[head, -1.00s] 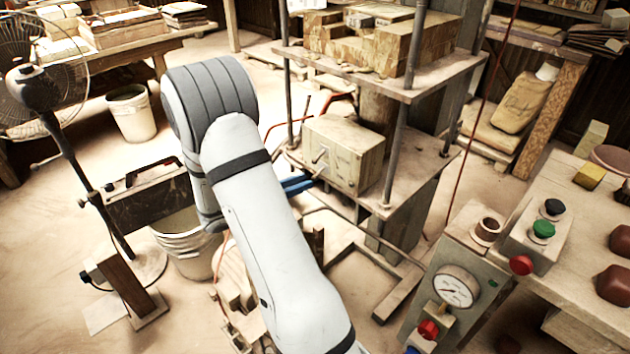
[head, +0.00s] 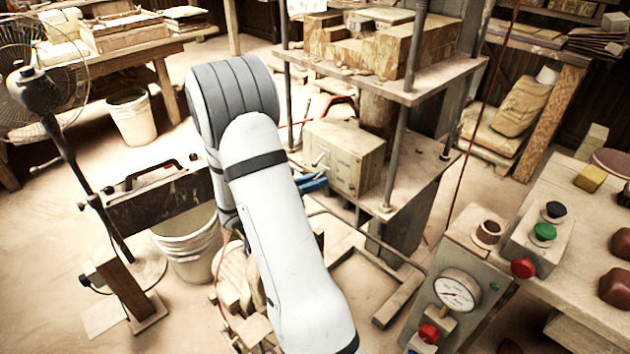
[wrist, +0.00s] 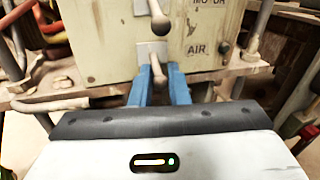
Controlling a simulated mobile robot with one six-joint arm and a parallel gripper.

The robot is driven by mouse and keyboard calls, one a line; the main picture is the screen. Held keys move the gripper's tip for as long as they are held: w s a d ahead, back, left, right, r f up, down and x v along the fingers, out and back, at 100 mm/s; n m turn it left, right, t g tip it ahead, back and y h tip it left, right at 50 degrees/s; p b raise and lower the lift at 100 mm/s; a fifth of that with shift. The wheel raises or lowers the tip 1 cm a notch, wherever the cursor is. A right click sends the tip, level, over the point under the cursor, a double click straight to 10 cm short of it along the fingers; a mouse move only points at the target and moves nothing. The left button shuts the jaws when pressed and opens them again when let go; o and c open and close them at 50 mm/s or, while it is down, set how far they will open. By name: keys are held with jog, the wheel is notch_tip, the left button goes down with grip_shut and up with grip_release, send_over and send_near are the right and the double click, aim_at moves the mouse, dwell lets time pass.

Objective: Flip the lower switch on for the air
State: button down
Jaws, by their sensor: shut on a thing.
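The beige switch box (head: 345,155) stands on the lower shelf of the press. In the wrist view, the box face (wrist: 105,50) carries two toggle switches, one above the other. The upper lever (wrist: 160,20) is level with a partly cut-off MOTOR label. The lower switch lever (wrist: 157,74) is beside the AIR label (wrist: 197,48) and points down toward me. My gripper (wrist: 160,88) has its blue fingers on both sides of the lower lever, shut on it. In the head view my gripper (head: 313,183) is at the box's front, and the lower lever cannot be made out.
The press shelf edge (wrist: 80,103) runs just below the box. Red and yellow hoses (wrist: 45,20) hang to the left in the wrist view. A control panel with a pressure gauge (head: 457,290) stands front right. A bucket (head: 187,245) is left of my arm.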

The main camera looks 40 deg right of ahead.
jog(key=shift+r, duration=0.15)
jog(key=r+y+p, duration=0.1)
jog(key=y+p, duration=0.1)
jog(key=p, duration=0.3)
jog(key=shift+w+a+r, duration=0.1)
jog(key=shift+r, duration=0.1)
jog(key=y+p, duration=0.1)
jog(key=p, duration=0.1)
jog(key=r+n+y+p, duration=0.1)
jog(key=p, duration=0.2)
jog(key=shift+t+y, duration=0.3)
jog(key=y+p, duration=0.1)
jog(key=p, duration=0.2)
jog(key=shift+y, duration=0.4)
jog(key=shift+f+p, duration=0.1)
jog(key=shift+p, duration=0.25)
